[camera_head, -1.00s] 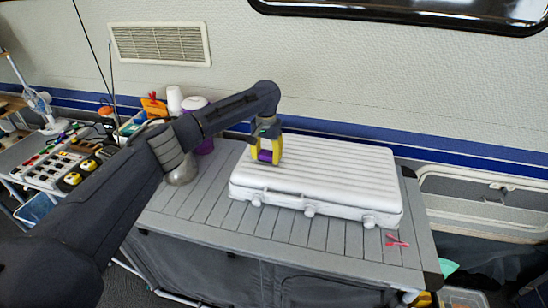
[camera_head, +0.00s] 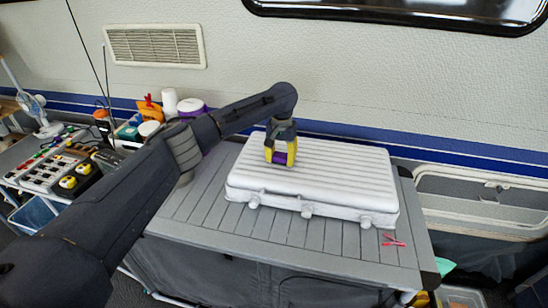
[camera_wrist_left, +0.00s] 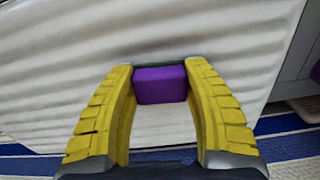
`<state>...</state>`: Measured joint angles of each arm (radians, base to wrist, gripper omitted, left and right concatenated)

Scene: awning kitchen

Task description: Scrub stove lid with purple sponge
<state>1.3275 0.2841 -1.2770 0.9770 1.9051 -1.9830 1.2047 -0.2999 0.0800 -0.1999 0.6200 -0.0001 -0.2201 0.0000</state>
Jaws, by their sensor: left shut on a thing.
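The white ribbed stove lid (camera_head: 340,178) lies closed on the grey slatted table, and its ribbed top fills most of the left wrist view (camera_wrist_left: 50,75). My left gripper (camera_head: 280,157) is over the left part of the lid, near its back. Its yellow fingers are shut on the purple sponge (camera_head: 279,158), which also shows between the fingertips in the left wrist view (camera_wrist_left: 160,85). The sponge is at the lid's top; whether it touches the ribs I cannot tell. My right gripper is not in view.
The grey table (camera_head: 205,215) is bare in front and left. Jars and cups, including a white cup (camera_head: 169,101), stand behind my left arm. The wall runs close behind the table.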

